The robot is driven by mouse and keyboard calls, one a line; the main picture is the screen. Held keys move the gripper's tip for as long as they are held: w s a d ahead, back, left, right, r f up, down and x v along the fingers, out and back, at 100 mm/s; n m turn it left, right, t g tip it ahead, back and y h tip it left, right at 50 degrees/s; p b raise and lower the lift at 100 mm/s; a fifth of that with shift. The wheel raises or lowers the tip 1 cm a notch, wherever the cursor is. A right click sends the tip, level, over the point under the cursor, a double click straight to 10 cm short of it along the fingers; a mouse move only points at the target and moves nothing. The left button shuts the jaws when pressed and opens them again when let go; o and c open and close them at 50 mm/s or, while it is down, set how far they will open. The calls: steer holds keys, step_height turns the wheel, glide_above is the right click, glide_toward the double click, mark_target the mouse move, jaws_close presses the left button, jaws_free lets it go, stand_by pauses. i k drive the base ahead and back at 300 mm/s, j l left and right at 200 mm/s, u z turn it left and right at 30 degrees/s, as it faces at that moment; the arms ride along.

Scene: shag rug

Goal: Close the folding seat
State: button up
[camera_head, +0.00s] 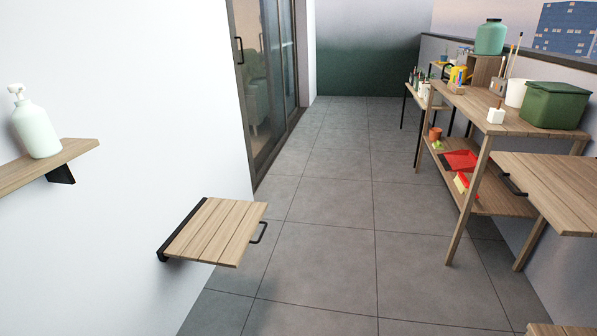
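The folding seat (216,231) is a slatted light-wood panel fixed to the white wall on the left. It is folded down and lies about level, sticking out over the tiled floor. A black bracket (184,231) holds it at the wall side, and a black bar handle (260,232) is on its outer right edge. My gripper does not show in this view, so its state and its place relative to the seat cannot be seen.
A wall shelf (60,162) with a pale green pump bottle (36,127) is at left. A wooden shelf table (474,112) with a green box (555,104) stands at right, near another handled wooden panel (555,185). The grey floor (330,215) between is clear. A sliding glass door (262,75) is behind.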

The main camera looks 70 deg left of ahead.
mark_target(221, 230)
steer(key=u, duration=0.45)
steer(key=i+u, duration=0.1)
steer(key=u, duration=0.4)
steer(key=l+u, duration=0.1)
steer(key=u, duration=0.8)
steer(key=l+u, duration=0.15)
steer(key=u, duration=0.3)
steer(key=i, duration=0.05)
